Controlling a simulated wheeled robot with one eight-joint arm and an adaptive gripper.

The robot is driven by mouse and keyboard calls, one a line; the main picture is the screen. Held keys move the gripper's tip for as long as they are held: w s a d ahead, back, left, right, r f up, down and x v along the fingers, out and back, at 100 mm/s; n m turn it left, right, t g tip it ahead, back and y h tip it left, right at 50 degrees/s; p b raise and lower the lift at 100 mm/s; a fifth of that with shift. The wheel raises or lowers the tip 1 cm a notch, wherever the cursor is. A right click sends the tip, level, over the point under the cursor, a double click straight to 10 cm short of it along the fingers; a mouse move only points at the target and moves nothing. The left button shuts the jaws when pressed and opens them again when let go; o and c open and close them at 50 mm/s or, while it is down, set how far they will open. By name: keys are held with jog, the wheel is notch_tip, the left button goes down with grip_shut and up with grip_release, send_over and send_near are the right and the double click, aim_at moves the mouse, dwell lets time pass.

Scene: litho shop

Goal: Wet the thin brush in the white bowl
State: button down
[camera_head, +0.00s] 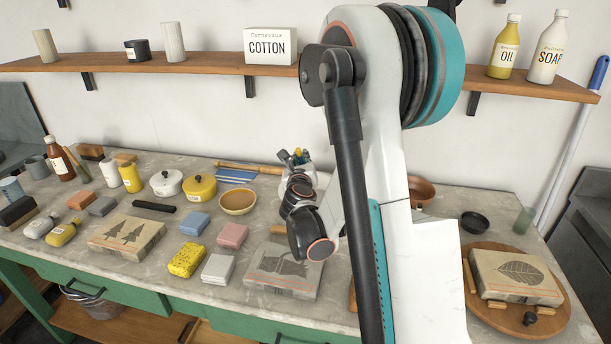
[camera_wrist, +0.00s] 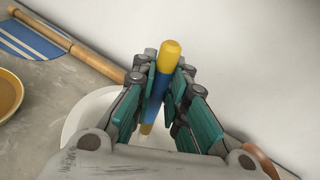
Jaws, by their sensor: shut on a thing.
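My gripper (camera_wrist: 162,88) is shut on a thin brush (camera_wrist: 171,55) with a blue and yellow handle. The brush stands near upright between the teal finger pads, its yellow handle end up. In the head view my gripper (camera_head: 298,160) is above the back of the counter, and my arm hides much of that area.
A wooden roller or rod (camera_wrist: 75,45) and blue striped cloth (camera_wrist: 22,38) lie left of the gripper, near a tan bowl (camera_head: 237,202). A copper bowl (camera_head: 421,189) is to the right. Blocks and stones crowd the counter's front. The wall and shelf (camera_head: 190,68) are behind.

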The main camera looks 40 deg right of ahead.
jog(key=shift+r+p, duration=1.65)
jog(key=shift+r, duration=1)
jog(key=shift+r+p, duration=1.4)
jog(key=shift+r, duration=0.7)
jog(key=shift+f, duration=0.1)
